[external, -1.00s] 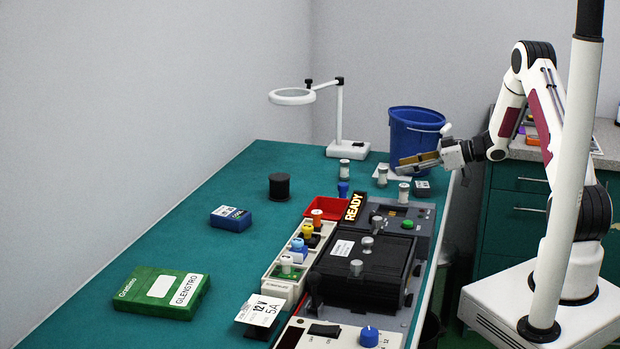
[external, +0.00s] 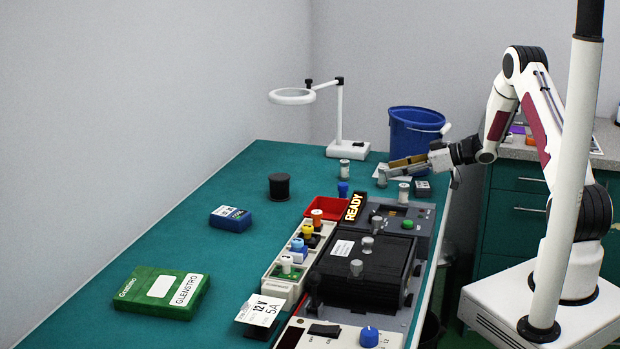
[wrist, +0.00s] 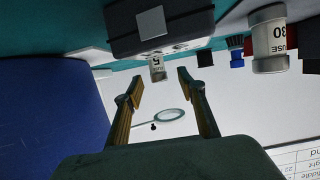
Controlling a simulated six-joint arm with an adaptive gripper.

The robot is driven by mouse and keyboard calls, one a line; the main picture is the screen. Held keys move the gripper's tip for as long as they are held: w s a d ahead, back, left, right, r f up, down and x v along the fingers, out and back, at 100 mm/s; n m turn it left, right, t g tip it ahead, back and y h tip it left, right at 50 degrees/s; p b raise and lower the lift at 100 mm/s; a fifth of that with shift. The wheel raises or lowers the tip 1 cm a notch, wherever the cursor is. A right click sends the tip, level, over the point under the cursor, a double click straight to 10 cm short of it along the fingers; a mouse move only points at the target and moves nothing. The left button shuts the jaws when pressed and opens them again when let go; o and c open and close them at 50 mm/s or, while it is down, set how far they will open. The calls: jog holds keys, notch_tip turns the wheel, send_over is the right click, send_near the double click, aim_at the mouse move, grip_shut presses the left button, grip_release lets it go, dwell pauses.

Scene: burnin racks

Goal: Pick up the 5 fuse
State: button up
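The 5 fuse (wrist: 157,70) is a small pale cylinder with a dark 5, upside down in the wrist view. It lies ahead of my gripper (wrist: 160,82), between the lines of the two fingers. The fingers are apart with nothing between them. In the external view my gripper (external: 389,167) is low over the table's far right part, pointing left. Its tips overlap a grey-white fuse (external: 382,179) in the picture, probably the 5 fuse; its number is unreadable there and contact cannot be told.
The 30 fuse (wrist: 270,45) stands to the right in the wrist view. A dark block (wrist: 160,27) is close by. A blue bin (external: 414,130) stands behind my gripper. A magnifier lamp (external: 340,115) and another fuse (external: 344,166) are farther left. The READY machine (external: 375,255) is in front.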

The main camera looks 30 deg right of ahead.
aim_at(383, 172)
jog(key=shift+x, duration=2.2)
jog(key=shift+d+f, duration=0.1)
jog(key=shift+c, duration=0.5)
grip_shut()
